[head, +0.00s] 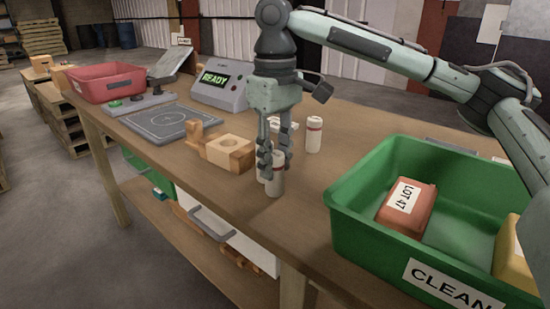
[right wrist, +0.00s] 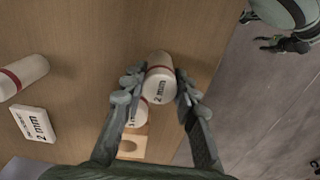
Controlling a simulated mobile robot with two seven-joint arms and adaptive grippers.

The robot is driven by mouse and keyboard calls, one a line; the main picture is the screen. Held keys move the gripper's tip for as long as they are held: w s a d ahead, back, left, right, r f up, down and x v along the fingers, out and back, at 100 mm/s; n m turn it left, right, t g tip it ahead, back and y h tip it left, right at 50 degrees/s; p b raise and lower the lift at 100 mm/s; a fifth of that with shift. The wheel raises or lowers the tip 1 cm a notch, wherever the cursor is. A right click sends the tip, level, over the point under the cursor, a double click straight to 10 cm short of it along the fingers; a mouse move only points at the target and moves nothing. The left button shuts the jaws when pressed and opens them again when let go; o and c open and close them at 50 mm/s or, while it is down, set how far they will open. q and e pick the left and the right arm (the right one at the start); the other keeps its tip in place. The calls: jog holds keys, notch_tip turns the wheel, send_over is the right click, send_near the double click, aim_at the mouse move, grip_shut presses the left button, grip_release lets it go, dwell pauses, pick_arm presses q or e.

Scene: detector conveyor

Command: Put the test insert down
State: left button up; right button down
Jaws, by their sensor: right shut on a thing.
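My right gripper (head: 273,165) points down and is shut on a white test insert (head: 276,182) with a red band. The insert is upright, low over the table near its front edge; I cannot tell whether its base touches. In the right wrist view the held insert (right wrist: 160,80) reads "2 mm" between the fingers (right wrist: 160,92). Another banded insert (right wrist: 135,108) is partly hidden beside it. A further insert (head: 313,134) stands behind and to the right. A wooden block with a hole (head: 229,151) lies left of the gripper. My left gripper (right wrist: 285,40) shows partly at the wrist view's edge.
A green CLEAN bin (head: 345,215) stands right, holding a red LOT 47 pack (head: 405,208). A READY detector (head: 219,88), a dark plate (head: 168,122) and a red tray (head: 104,84) are left. A "2 mm" card (right wrist: 36,124) lies beside an insert.

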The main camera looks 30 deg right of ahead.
jog(key=c, duration=1.2)
grip_release()
jog(key=shift+f, duration=0.1)
notch_tip(320, 180, up, 12)
jog(key=shift+r, duration=0.15)
